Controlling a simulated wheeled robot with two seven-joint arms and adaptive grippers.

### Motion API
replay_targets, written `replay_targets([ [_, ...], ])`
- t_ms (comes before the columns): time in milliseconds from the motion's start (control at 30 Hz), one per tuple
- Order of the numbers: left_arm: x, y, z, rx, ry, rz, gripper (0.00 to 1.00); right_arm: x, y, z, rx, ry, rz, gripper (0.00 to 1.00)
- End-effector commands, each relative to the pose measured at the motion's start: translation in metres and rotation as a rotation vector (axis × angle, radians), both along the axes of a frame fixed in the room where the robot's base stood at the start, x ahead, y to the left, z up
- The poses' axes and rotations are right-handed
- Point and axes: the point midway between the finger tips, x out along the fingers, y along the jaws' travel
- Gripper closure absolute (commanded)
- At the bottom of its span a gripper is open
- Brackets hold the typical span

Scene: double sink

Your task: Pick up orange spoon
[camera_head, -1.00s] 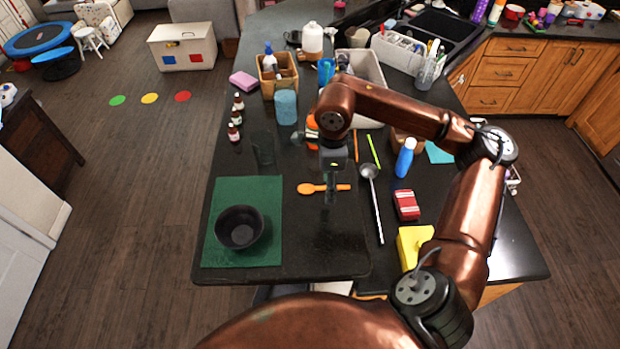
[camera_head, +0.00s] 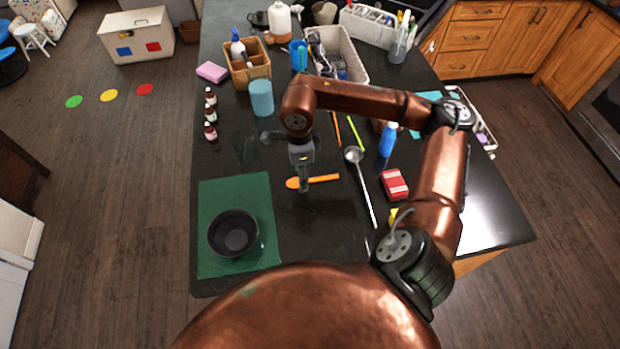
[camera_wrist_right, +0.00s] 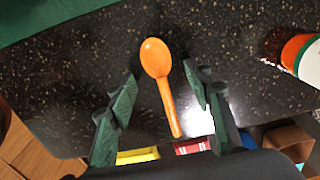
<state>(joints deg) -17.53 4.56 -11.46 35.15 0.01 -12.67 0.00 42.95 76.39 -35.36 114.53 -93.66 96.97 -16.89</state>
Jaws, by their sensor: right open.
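The orange spoon (camera_head: 318,180) lies flat on the dark counter, right of the green mat (camera_head: 210,190). In the right wrist view the spoon (camera_wrist_right: 163,85) lies between the spread fingers, bowl pointing away and handle toward the palm. My right gripper (camera_head: 303,187) points down over the spoon and hides part of it in the head view. In the right wrist view my right gripper (camera_wrist_right: 165,90) is open, with nothing held. I cannot tell its exact height above the counter. My left gripper is not in view.
A dark bowl (camera_head: 233,232) stands on the mat. A ladle (camera_head: 363,185), a red sponge (camera_head: 394,184) and a blue bottle (camera_head: 388,139) are to the right. Small bottles (camera_head: 210,114), a blue cup (camera_head: 261,97) and a wooden caddy (camera_head: 247,65) are farther back.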

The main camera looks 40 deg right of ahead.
Motion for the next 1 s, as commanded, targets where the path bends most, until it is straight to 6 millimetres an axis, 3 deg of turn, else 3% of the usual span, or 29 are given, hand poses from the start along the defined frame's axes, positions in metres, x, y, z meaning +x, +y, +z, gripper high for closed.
replay_targets([
  [133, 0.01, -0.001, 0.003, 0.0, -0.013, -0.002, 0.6, -0.001, -0.001, -0.012, 0.0, 0.001, -0.002, 0.54],
  [367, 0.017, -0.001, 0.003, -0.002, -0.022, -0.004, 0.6, -0.001, -0.001, -0.013, 0.0, 0.0, -0.003, 0.54],
  [900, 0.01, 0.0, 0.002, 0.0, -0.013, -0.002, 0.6, -0.001, -0.002, -0.013, -0.001, 0.0, -0.004, 0.91],
  [1000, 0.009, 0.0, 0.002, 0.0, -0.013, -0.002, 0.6, -0.001, -0.002, -0.012, -0.001, 0.0, -0.004, 0.91],
])
